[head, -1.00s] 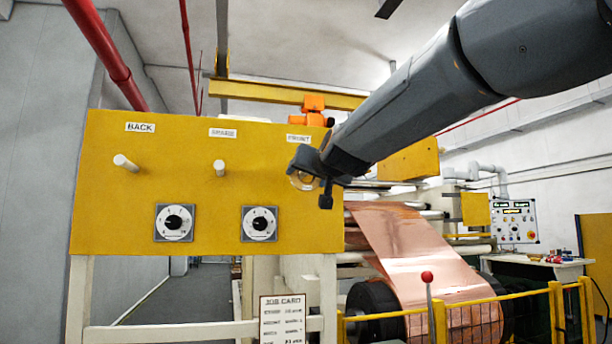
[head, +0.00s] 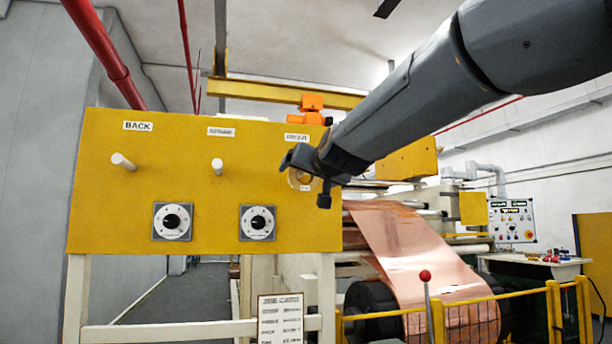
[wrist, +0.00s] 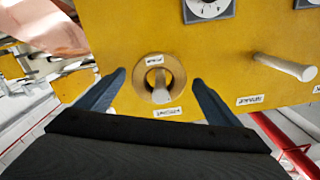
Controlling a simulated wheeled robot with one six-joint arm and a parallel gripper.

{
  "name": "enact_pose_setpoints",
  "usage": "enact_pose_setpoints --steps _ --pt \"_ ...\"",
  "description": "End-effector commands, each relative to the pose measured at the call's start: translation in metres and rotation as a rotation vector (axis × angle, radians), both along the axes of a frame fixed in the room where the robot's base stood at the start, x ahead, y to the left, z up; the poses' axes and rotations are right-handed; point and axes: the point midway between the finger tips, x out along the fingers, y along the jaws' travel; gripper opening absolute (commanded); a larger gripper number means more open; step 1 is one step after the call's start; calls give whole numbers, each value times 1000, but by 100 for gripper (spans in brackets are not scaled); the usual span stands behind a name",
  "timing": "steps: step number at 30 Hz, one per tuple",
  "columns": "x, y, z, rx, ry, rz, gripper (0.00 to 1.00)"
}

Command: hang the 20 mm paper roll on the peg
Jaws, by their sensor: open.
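The paper roll (wrist: 176,80) is a tan ring with a small white label on its face. In the wrist view it hangs around the front peg (wrist: 161,95), whose white end shows through the hole. The roll appears to lie close to the yellow board. My gripper (wrist: 158,78) is open, with one dark finger on each side of the roll and visible gaps between. In the head view the roll (head: 296,181) shows partly behind my gripper (head: 305,178), at the board's right end under the FRONT label (head: 297,138). The peg is hidden there.
The yellow board (head: 195,185) carries two bare white pegs, the back peg (head: 123,162) and the middle peg (head: 217,167), and two dials (head: 172,221) below. A job card (head: 281,320) hangs underneath. A copper foil machine (head: 400,245) stands behind to the right.

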Motion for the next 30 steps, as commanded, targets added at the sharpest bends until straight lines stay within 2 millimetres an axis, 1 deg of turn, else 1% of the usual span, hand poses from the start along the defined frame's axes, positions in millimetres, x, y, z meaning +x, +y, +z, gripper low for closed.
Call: enact_pose_setpoints --steps 5,9,15,19,26,28,29,30 --pt "-22 -6 1 1 -2 0 87" --pt "-43 -12 2 1 -2 0 87" --pt "-65 -18 1 0 -1 1 87" --pt "-72 -20 1 0 -1 1 87" --pt "-72 -21 -2 -2 3 0 87" --pt "-69 -22 -13 -12 20 -2 87" --pt "-68 -24 -22 -19 34 -3 87" --pt "-65 -26 -37 -30 59 -5 87"
